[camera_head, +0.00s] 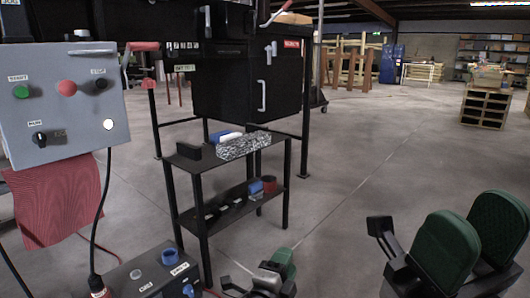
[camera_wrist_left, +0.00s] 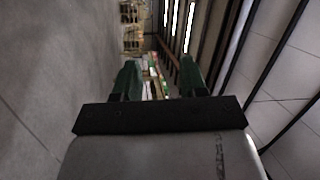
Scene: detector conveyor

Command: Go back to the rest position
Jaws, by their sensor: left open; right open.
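My left gripper (camera_head: 272,272) is low in the middle of the head view, in front of the black shelf stand, with a green pad showing. In the left wrist view its two green fingers (camera_wrist_left: 160,76) stand apart with nothing held between them. My right gripper (camera_head: 473,232) is at the lower right of the head view. Its two large green finger pads are apart, with nothing held visible between them. Both grippers appear over open floor, away from the shelf.
A black two-level shelf stand (camera_head: 195,164) holds a speckled block (camera_head: 243,146) and small items. A grey control box (camera_head: 65,104) with buttons is at left. A black cabinet (camera_head: 228,98) stands behind. A dark box with blue knobs (camera_head: 150,268) is low left.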

